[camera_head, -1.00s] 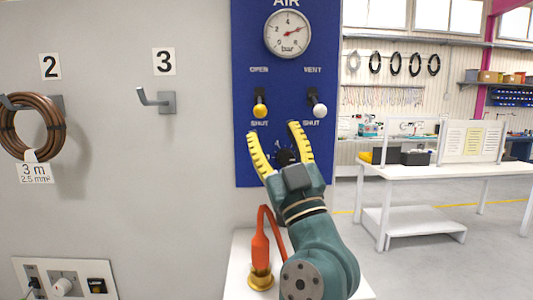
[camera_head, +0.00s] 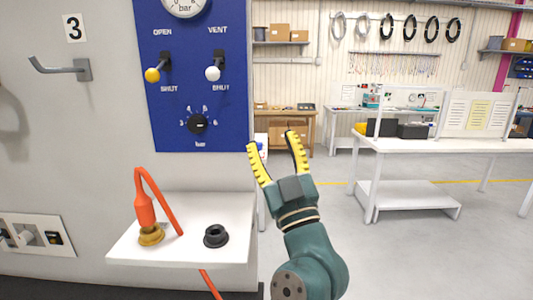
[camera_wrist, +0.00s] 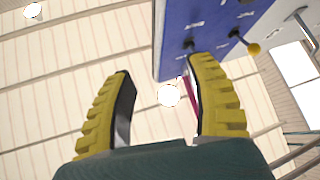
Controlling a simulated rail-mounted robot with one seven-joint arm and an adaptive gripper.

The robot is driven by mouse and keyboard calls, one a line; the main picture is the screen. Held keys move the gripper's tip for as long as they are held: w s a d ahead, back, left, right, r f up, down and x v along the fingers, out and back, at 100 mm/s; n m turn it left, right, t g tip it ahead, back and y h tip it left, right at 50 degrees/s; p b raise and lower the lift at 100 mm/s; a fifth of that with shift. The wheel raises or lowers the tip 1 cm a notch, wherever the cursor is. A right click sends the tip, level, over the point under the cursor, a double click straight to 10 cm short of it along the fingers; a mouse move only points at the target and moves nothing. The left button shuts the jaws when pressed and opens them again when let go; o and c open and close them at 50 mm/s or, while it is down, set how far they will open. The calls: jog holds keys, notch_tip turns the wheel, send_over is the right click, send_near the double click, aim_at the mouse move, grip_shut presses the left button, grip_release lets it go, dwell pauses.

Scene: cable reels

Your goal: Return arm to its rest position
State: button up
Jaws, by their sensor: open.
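My gripper (camera_head: 278,157) is open and empty, its two yellow ridged fingers pointing up in the head view. It is in the air to the right of the blue air panel (camera_head: 170,100), apart from it. In the wrist view, the fingers of my gripper (camera_wrist: 160,105) stand apart with nothing between them. The blue panel (camera_wrist: 205,35) shows behind them at the top.
A small white shelf (camera_head: 130,245) juts from the wall at lower left, with an orange plug (camera_head: 145,210) in a brass fitting and a black socket (camera_head: 216,236). Hook 3 (camera_head: 60,67) is empty. A white workbench (camera_head: 450,147) stands at right. The floor between is clear.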

jog(key=s+a+f+n+g+h, duration=0.1)
jog(key=s+f, duration=0.3)
jog(key=s, duration=0.2)
jog(key=s+a+f+g, duration=0.1)
jog(key=s+f, duration=0.2)
jog(key=s, duration=0.3)
jog(key=s+d+m+h, duration=0.8)
jog(key=s+m, duration=0.1)
jog(key=s, duration=0.3)
notch_tip(320, 180, up, 36)
jog(key=p, duration=3.6)
jog(key=shift+r, duration=0.25)
jog(key=shift+s+a, duration=0.1)
